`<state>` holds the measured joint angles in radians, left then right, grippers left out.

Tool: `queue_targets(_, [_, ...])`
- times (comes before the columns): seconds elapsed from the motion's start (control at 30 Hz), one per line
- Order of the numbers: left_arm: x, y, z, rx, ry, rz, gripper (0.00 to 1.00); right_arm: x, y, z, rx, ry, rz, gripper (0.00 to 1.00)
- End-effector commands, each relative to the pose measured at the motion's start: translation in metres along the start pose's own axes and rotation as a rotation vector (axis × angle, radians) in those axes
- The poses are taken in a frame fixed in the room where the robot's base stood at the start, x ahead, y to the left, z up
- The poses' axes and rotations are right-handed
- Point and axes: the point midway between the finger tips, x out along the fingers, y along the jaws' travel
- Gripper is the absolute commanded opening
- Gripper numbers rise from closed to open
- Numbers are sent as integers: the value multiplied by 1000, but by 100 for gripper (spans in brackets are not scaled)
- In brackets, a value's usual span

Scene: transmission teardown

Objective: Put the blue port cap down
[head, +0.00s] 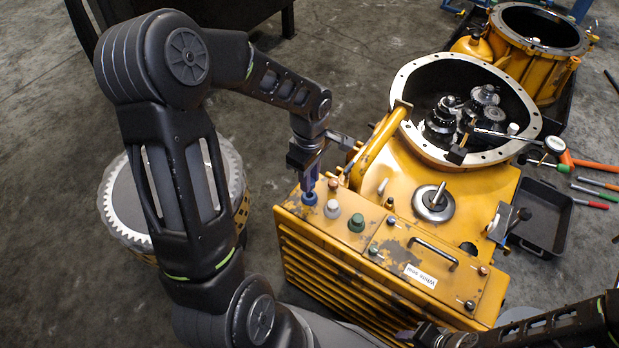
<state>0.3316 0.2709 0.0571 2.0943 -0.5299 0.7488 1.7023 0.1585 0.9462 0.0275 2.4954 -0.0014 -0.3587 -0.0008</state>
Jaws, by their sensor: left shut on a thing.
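The blue port cap (310,198) is at the upper left corner of the yellow housing's top face (400,242). My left gripper (309,186) points down from above and is shut on the cap. The cap's lower edge is close to the housing surface; I cannot tell whether it touches. A white cap (332,208) and a green cap (357,222) sit in a row to its right on the same face. My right gripper (430,336) shows only partly at the bottom edge, in front of the housing, and its jaws are unclear.
An open bell housing (398,88) with gears inside stands behind. A copper-coloured fitting (333,184) is close to my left gripper. A toothed ring (112,212) lies behind my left arm. A black tray (545,215) and coloured-handled tools (598,184) lie at right.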

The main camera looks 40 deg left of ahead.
Motion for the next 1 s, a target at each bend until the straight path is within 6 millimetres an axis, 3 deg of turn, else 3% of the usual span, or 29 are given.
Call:
queue_targets(0.37, [-2,1,0,5,0,0,0,0,0,0,0,0,0,36])
queue_targets(0.53, [-12,15,5,115,5,2,0,-1,0,0,0,0,0,36])
queue_targets(0.77, [-63,67,34,597,20,0,0,-1,0,0,-1,0,0,36])
queue_targets(1.0, [-138,111,93,1246,13,-2,0,0,0,0,-2,0,0,36])
